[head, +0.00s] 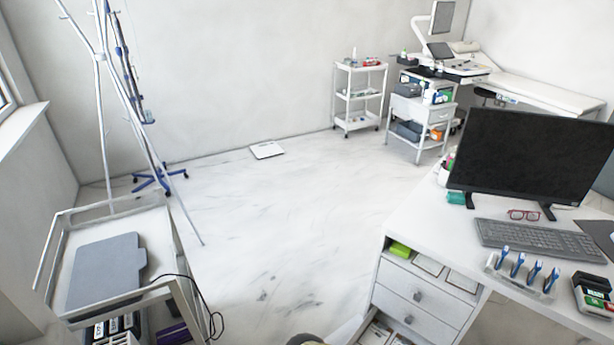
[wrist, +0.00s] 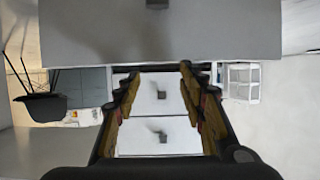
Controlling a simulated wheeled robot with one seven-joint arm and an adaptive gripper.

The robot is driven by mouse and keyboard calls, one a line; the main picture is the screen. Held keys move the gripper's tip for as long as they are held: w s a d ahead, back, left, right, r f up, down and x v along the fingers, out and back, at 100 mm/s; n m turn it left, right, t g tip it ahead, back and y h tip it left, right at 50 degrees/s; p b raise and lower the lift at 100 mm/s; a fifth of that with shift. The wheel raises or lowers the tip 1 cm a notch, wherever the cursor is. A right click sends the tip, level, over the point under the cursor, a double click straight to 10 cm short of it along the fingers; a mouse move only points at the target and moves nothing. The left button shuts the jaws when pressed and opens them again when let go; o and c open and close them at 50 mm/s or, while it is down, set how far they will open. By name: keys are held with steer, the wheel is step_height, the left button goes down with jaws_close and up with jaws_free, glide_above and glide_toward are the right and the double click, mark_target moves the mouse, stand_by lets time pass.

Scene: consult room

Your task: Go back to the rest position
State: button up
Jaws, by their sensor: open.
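My gripper (wrist: 158,70) shows in the wrist view with its two fingers spread apart and nothing between them. Beyond the fingers is a white drawer unit with an upper drawer front (wrist: 150,97) and a lower one (wrist: 150,143), each with a small grey handle. A gap separates the fingers from the drawer fronts, but its depth is hard to judge. In the head view only a small dark and yellowish part at the bottom edge shows, possibly mine. The rest of my arm is out of sight there.
The white desk (head: 430,225) at right carries a monitor (head: 535,155), keyboard (head: 540,240), red glasses (head: 524,215) and a toothbrush-like holder (head: 520,275). A trolley (head: 60,240) with a grey folder (head: 105,270) stands at left. The middle floor (head: 290,220) is clear.

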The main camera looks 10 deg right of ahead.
steer(key=s+a+f+n+g+y, duration=0.3)
steer(key=s+a+f+g+y, duration=0.3)
steer(key=s+f, duration=0.4)
steer(key=w+a+r+n+g+y+p, duration=0.1)
steer(key=w+a+r+n+g+y, duration=0.15)
steer(key=a+r, duration=0.75)
steer(key=w+a+r+n+g+y+p, duration=0.1)
steer(key=w+a+r+g+y, duration=0.15)
steer(key=a+r, duration=0.75)
steer(key=d+r+n+p, duration=0.1)
steer(key=d+r+n, duration=0.15)
steer(key=r, duration=1.45)
steer(key=d+r+n, duration=0.1)
steer(key=d+r, duration=0.2)
steer(key=r, duration=1.4)
steer(key=s+d+r+t+p, duration=0.1)
steer(key=s+d+r+t, duration=0.1)
steer(key=r, duration=1)
steer(key=s+d+r+t+p, duration=0.1)
steer(key=s+d+r+t, duration=0.2)
steer(key=r, duration=0.9)
steer(key=s+d+r+t+p, duration=0.2)
steer(key=d+r, duration=0.4)
steer(key=r, duration=0.6)
steer(key=shift+s+r+t+h, duration=0.3)
steer(key=shift+s+t+h, duration=0.1)
steer(key=shift+s, duration=0.05)
